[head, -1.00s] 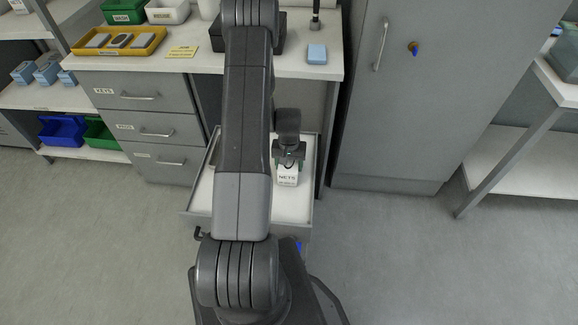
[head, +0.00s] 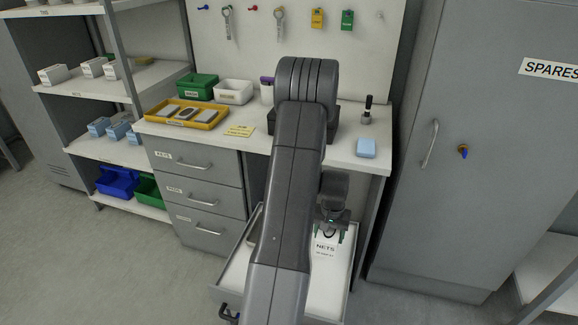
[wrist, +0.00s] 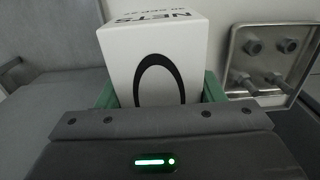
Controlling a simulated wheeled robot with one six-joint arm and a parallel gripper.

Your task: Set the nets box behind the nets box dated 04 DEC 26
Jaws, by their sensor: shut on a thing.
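My gripper (head: 331,232) is shut on a white nets box (head: 324,250), over the pale open drawer or tray (head: 236,270) under the bench. In the wrist view the box (wrist: 155,62) stands between the green fingers, with a black oval on its near face and "NETS" upside down on top. Its smaller line of print is too small to read surely. White boxes stand on a shelf at the left, one at the left end (head: 53,75) and one in the middle (head: 93,68). Their dates are unreadable, so I cannot tell which is 04 DEC 26.
Pale blue boxes (head: 99,127) sit one shelf lower, above a blue bin (head: 117,181). The bench (head: 375,160) carries a yellow tray (head: 188,115) and green and white bins. A metal dish with bolts (wrist: 272,58) lies beside the held box. A grey SPARES cabinet (head: 450,190) stands right.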

